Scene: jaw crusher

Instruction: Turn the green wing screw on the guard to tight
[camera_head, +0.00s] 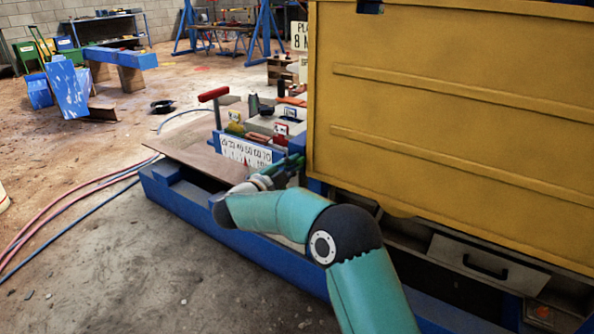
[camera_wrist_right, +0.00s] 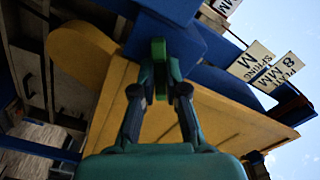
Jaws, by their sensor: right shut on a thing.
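The yellow guard (camera_head: 450,110) fills the right of the head view. My right gripper (camera_head: 287,170) reaches to the guard's lower left edge, beside the numbered scale. In the right wrist view, my right gripper (camera_wrist_right: 159,82) has its two fingers closed around the green wing screw (camera_wrist_right: 158,52). The screw stands between the fingertips in front of a blue part, with the yellow guard (camera_wrist_right: 225,125) behind. The screw cannot be made out clearly in the head view. My left gripper is not in view.
A white numbered scale (camera_head: 243,152) and a red-handled lever (camera_head: 214,95) stand left of the guard. A blue frame beam (camera_head: 200,205) runs along the front. A drawer (camera_head: 487,264) lies under the guard. Hoses (camera_head: 75,205) cross the floor at left.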

